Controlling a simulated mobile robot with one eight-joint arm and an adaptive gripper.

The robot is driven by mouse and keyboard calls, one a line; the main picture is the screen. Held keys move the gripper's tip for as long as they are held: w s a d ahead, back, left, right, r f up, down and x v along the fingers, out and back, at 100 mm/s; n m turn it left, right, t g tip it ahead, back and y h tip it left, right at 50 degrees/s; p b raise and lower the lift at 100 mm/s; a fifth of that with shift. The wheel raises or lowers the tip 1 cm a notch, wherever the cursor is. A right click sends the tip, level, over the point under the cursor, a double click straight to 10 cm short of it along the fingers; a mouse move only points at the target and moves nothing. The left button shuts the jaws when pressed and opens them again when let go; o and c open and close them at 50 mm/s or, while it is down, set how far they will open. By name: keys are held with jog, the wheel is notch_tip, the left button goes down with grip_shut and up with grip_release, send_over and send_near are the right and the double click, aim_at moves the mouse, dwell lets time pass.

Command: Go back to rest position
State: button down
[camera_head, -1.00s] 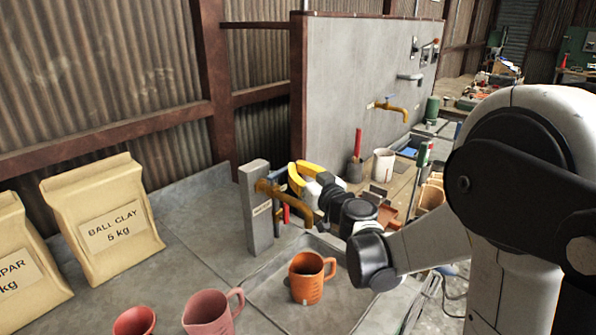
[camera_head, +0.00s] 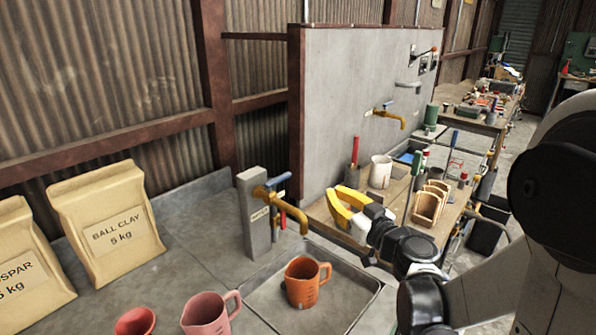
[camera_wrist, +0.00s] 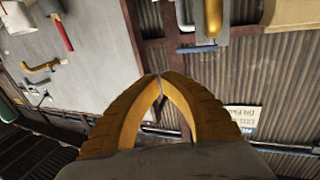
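My gripper (camera_head: 338,202) has two curved yellow fingers. In the head view it is in the air to the right of the brass tap (camera_head: 280,207) on the grey post, in front of the back workbench. In the wrist view the fingers (camera_wrist: 160,76) curve together and their tips meet, with nothing held between them. The orange measuring jug (camera_head: 304,283) stands upright in the shallow sink (camera_head: 352,308) below the tap, apart from my gripper. What is inside the jug cannot be made out.
A pink jug (camera_head: 208,315) and a red cup (camera_head: 134,322) stand at the front. Clay bags (camera_head: 106,222) lean at the left. A white mug (camera_head: 380,171) and wooden boxes (camera_head: 430,204) are on the bench near my arm. A grey panel (camera_head: 345,105) stands behind.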

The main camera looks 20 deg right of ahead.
jog(key=s+a+f+g, duration=0.3)
jog(key=s+a+g, duration=0.3)
jog(key=s+a, duration=0.45)
jog(key=s+d+f+m+g+h, duration=0.1)
jog(key=s+d+f+g+h, duration=0.1)
jog(key=s, duration=0.5)
jog(key=s+d+f+m+g+h, duration=0.1)
jog(key=s+d+f+g+h, duration=0.1)
jog(key=s, duration=0.5)
jog(key=shift+m, duration=0.4)
